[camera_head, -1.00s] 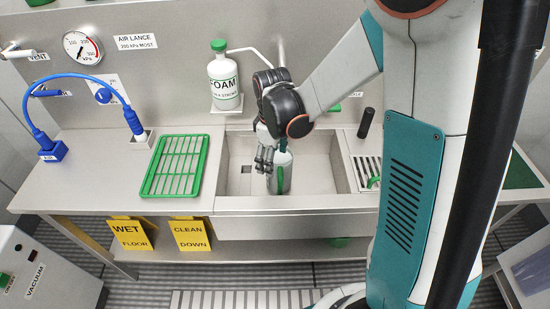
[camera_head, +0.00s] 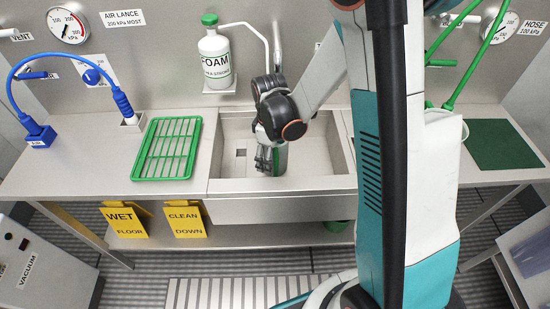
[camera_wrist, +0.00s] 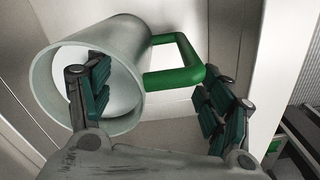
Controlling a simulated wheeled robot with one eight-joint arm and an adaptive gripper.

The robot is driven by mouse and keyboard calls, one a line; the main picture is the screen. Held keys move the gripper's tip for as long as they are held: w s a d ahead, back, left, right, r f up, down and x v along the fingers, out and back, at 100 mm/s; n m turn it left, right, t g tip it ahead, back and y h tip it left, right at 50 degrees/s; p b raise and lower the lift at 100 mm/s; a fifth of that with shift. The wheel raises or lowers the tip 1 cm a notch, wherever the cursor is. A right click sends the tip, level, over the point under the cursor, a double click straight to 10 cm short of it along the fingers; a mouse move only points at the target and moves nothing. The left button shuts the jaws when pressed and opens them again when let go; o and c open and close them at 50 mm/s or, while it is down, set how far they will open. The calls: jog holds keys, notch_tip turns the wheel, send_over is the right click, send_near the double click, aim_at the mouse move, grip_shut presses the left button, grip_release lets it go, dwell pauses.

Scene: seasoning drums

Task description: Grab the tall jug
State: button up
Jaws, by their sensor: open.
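The tall jug is pale grey-green with a green handle (camera_wrist: 180,65). In the wrist view its open mouth (camera_wrist: 125,118) faces the camera. In the head view the jug (camera_head: 281,160) stands in the sink (camera_head: 318,150), mostly hidden behind my gripper (camera_head: 265,160). In the wrist view my gripper (camera_wrist: 155,100) is open, with its fingers well apart. The right finger is just right of the handle. The handle and near jug wall lie between the fingers, not gripped.
A foam bottle (camera_head: 215,60) stands on a small shelf behind. A green rack (camera_head: 168,150) lies on the counter to the left, beside a blue hose (camera_head: 60,53). A green mat (camera_head: 502,145) lies at the right.

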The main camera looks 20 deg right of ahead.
grip_shut()
jog(key=shift+r, duration=0.3)
dwell(0.5)
jog(key=shift+r+p, duration=3.35)
jog(key=shift+r, duration=5.5)
jog(key=s+a+p, duration=0.1)
jog(key=s+a, duration=0.1)
jog(key=s, duration=0.6)
jog(key=s+a+p, duration=0.1)
jog(key=s+a, duration=0.2)
jog(key=s, duration=0.6)
jog(key=shift+a+p, duration=0.25)
jog(key=shift+p, duration=0.1)
jog(key=shift+s+f, duration=0.1)
jog(key=shift+s, duration=0.05)
